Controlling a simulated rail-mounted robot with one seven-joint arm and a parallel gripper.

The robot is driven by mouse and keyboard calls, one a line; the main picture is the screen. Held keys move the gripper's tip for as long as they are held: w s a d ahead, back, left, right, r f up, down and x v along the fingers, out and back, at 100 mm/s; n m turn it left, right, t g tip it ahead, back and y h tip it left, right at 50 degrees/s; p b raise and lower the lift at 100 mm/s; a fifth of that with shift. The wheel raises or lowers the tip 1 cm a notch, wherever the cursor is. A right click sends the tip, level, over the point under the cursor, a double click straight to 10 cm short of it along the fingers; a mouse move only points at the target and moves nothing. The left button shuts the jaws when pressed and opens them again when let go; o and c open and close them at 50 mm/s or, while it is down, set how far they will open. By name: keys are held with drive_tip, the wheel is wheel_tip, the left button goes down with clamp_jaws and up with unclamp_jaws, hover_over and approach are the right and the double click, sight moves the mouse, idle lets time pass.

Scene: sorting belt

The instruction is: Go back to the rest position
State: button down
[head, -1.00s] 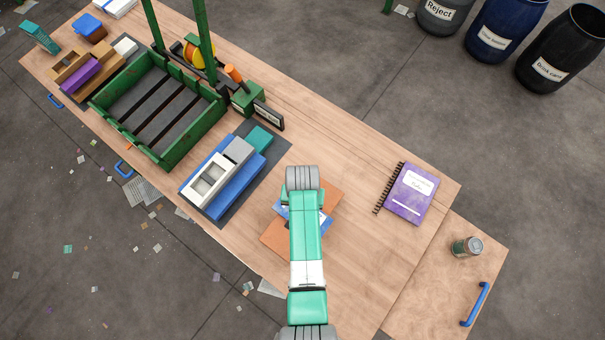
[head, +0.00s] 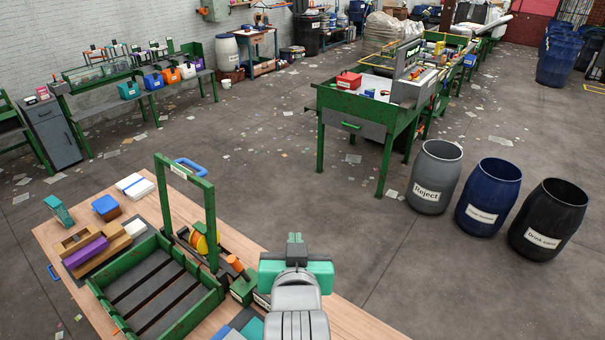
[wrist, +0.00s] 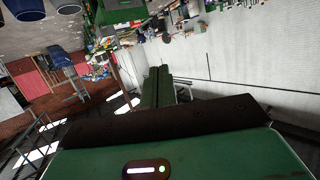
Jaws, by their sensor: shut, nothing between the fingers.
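My gripper (head: 295,239) is raised in front of the head camera, above the right part of the wooden table (head: 345,322). Its fingers are together, point away from me and hold nothing. In the wrist view my gripper's green fingers (wrist: 157,88) lie side by side, with the room and a pale wall behind them. My arm hides part of the table in the head view.
A green tray (head: 190,325) with a green upright frame (head: 213,225) stands left of my gripper. Wooden blocks and boxes lie further left. Barrels labelled Reject (head: 436,178) and others stand at right. A green sorting bench (head: 350,120) stands beyond, across open floor.

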drive_tip(key=s+r+t, duration=0.3)
drive_tip(key=s+r, duration=0.3)
drive_tip(key=r, duration=0.4)
drive_tip(key=s+r+t, duration=0.4)
drive_tip(key=s+r, duration=0.3)
drive_tip(key=r, duration=0.4)
drive_tip(key=s+d+r+t, duration=0.1)
drive_tip(key=s+r+t, duration=0.2)
drive_tip(key=s+r, duration=0.3)
wheel_tip(320, 180, up, 4)
drive_tip(key=shift+s+r+p, duration=0.2)
drive_tip(key=shift+p, duration=0.2)
